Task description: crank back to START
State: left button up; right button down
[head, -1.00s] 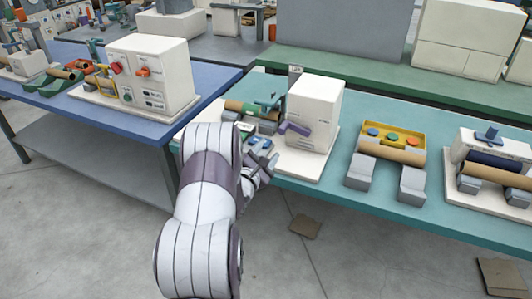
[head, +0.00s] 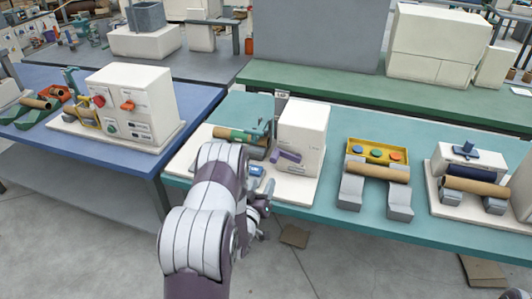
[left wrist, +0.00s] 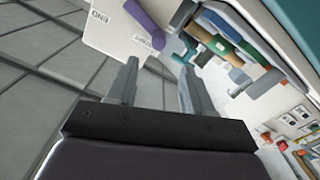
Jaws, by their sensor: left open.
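The winder is a white box (head: 302,135) on a pale base at the left end of the teal bench. A purple crank handle (head: 287,155) sticks out of its front side, pointing left. In the left wrist view the crank (left wrist: 145,22) lies ahead of the fingers, beside the word END (left wrist: 98,17) on a white face. My left gripper (head: 262,198) is open in front of the bench, below and left of the crank. The left wrist view shows its two fingers (left wrist: 158,68) apart and empty, not touching the crank. My right gripper is not in view.
A cardboard-coloured roll with a green band (head: 240,137) lies on the winder's left. A yellow button box (head: 377,151) and another roll on grey blocks (head: 378,172) stand to the right. A blue table (head: 190,95) stands left. The floor in front is mostly clear.

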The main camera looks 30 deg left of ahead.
aim_at(273, 160)
pick_arm(q)
jog(key=w+a+m, duration=0.1)
jog(key=w, duration=0.3)
jog(key=w+a+p, duration=0.1)
jog(key=w, duration=0.3)
jog(key=w+a+m, duration=0.1)
jog(key=w, duration=0.3)
jog(key=shift+w+r+m+p, duration=0.15)
jog(key=shift+w+m+p, duration=0.05)
jog(key=shift+m+p, duration=0.15)
grip_shut()
jog(key=shift+d+m+b, duration=0.1)
jog(key=shift+m+b, duration=0.15)
jog(key=shift+b, duration=0.3)
jog(key=shift+r, duration=0.25)
